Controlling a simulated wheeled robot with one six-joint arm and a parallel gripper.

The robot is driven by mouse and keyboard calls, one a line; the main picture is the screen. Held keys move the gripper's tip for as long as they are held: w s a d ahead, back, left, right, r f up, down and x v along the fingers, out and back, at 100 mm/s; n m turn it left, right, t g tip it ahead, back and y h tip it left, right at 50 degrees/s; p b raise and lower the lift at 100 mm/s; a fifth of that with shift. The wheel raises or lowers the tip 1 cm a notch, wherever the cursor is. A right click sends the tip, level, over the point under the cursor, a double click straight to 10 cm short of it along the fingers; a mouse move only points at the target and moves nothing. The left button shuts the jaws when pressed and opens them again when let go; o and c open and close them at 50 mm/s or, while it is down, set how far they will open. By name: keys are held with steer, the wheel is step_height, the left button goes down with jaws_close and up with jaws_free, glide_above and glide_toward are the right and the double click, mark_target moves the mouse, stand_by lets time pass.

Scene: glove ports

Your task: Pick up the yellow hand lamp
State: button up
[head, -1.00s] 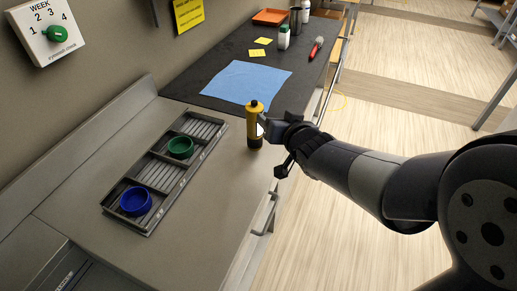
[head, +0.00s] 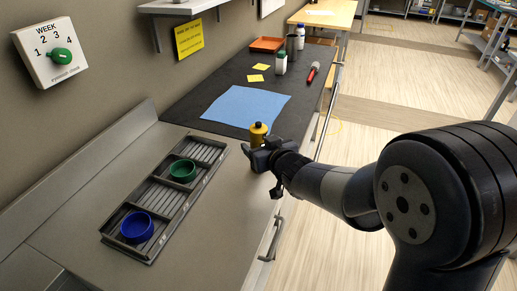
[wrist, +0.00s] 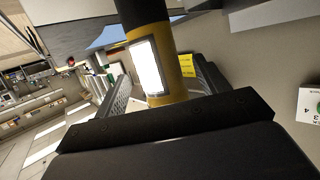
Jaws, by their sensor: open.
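The yellow hand lamp (head: 258,130) stands upright near the right edge of the grey counter, its lower part hidden behind my gripper (head: 257,153). In the wrist view the lamp (wrist: 177,72) shows large, yellow with a black band and a bright white light panel, between the two fingers of my gripper (wrist: 160,85). The fingers are open, one on each side of the lamp. I cannot tell whether either finger touches it.
A grey divided tray (head: 158,204) holds a green ring (head: 182,171) and a blue ring (head: 137,227) on the left. A blue cloth (head: 246,105) lies on the dark mat behind the lamp. White bottle (head: 280,63) and red-handled tool (head: 313,72) stand or lie farther back. A rail (head: 272,240) runs along the counter front.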

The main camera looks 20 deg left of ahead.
steer(key=shift+x, duration=1.8)
steer(key=shift+c, duration=0.2)
steer(key=c, duration=1.1)
